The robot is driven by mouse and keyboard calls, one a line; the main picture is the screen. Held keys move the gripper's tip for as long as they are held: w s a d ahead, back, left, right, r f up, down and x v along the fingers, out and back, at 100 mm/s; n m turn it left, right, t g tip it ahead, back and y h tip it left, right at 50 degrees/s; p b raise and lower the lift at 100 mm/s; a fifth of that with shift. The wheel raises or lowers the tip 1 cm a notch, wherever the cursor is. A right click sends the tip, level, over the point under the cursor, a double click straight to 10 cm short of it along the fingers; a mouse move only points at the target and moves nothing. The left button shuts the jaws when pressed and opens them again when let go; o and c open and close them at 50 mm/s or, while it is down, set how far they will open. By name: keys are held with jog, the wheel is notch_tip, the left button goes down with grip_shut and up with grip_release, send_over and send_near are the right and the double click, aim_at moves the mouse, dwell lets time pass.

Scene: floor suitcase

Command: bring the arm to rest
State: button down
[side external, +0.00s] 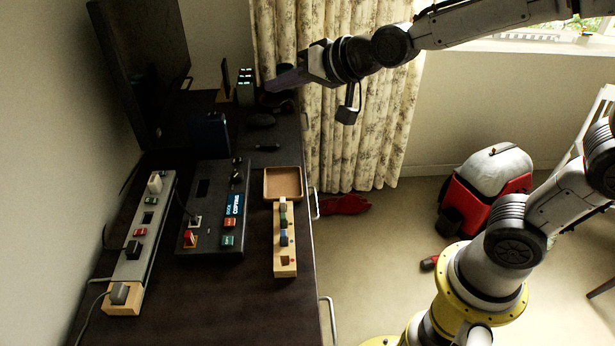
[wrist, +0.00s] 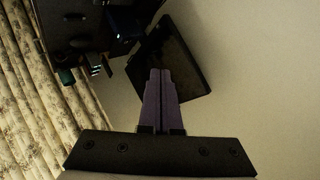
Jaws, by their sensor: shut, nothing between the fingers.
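My gripper (side external: 284,81) is at the end of my arm, raised over the far end of the dark desk, in front of the patterned curtain. In the wrist view, its two purple fingers (wrist: 160,88) lie side by side, shut, with nothing held. The fingers point left in the side external view, toward the wall and the monitor.
The dark desk (side external: 190,310) holds a power strip (side external: 141,240), a black control box (side external: 210,215), a brown tray (side external: 283,183) and a wooden block strip (side external: 285,262). A large monitor (side external: 145,65) stands at the left. A red and grey suitcase (side external: 490,190) is on the floor.

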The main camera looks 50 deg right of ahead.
jog(key=s+d+r+n+g+h, duration=0.1)
jog(key=s+d, duration=0.2)
jog(key=s, duration=0.5)
jog(key=s+d+r+n, duration=0.1)
jog(key=s+d, duration=0.2)
jog(key=s, duration=0.5)
jog(key=s+d+f+n+g+h, duration=0.1)
jog(key=s+f+n+g, duration=0.2)
jog(key=s, duration=0.7)
notch_tip(320, 180, down, 5)
jog(key=shift+s+d+r+n+g, duration=0.15)
jog(key=shift+s+d+n+g, duration=0.2)
jog(key=shift+g, duration=0.75)
